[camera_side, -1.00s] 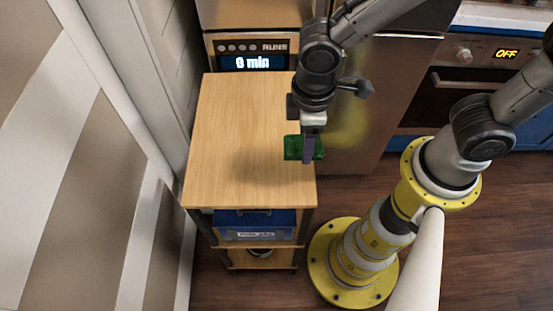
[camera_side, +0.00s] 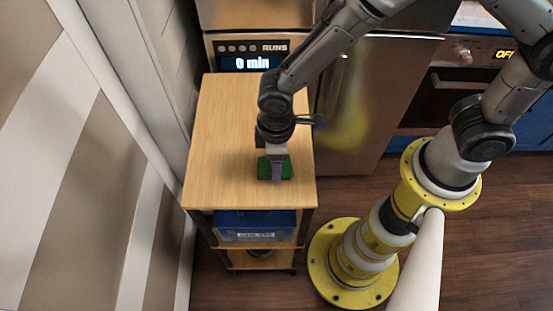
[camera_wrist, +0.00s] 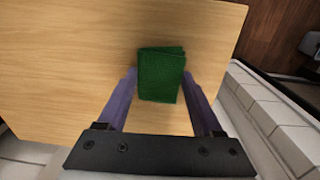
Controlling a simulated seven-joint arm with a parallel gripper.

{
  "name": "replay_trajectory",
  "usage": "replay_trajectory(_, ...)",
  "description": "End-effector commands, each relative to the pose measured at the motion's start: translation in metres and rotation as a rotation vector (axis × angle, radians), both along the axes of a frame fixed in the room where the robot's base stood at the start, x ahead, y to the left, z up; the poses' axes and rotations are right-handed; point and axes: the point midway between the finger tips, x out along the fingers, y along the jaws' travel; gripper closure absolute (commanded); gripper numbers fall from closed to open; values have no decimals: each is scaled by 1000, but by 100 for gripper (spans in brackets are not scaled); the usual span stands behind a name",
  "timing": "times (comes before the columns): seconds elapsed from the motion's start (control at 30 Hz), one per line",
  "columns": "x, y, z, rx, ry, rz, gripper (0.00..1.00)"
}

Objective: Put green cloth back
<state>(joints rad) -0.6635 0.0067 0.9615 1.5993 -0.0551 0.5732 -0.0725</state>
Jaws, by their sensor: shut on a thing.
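The green cloth (camera_side: 288,170) is a small folded block, over the front right part of the wooden cart top in the side view. My gripper (camera_side: 276,178) points down over the cart and is shut on the cloth. In the wrist view the green cloth (camera_wrist: 161,75) sits between the two purple fingers of my gripper (camera_wrist: 160,82). I cannot tell whether the cloth touches the wood or is just above it. The near finger hides part of the cloth in the side view.
The wooden cart top (camera_side: 225,130) is otherwise bare, with free room left and behind. A blue bin (camera_side: 255,225) stands on the shelf below. An appliance with a "0 min" display (camera_side: 253,63) is behind the cart. A steel fridge (camera_side: 370,90) stands to the right.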

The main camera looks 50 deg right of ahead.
Motion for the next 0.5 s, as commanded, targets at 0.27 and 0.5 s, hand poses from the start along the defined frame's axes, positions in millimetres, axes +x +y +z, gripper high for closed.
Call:
replay_trajectory(0.27,0,0,-2,0,0,0,16)
replay_trajectory(0.5,0,0,-2,0,0,0,3)
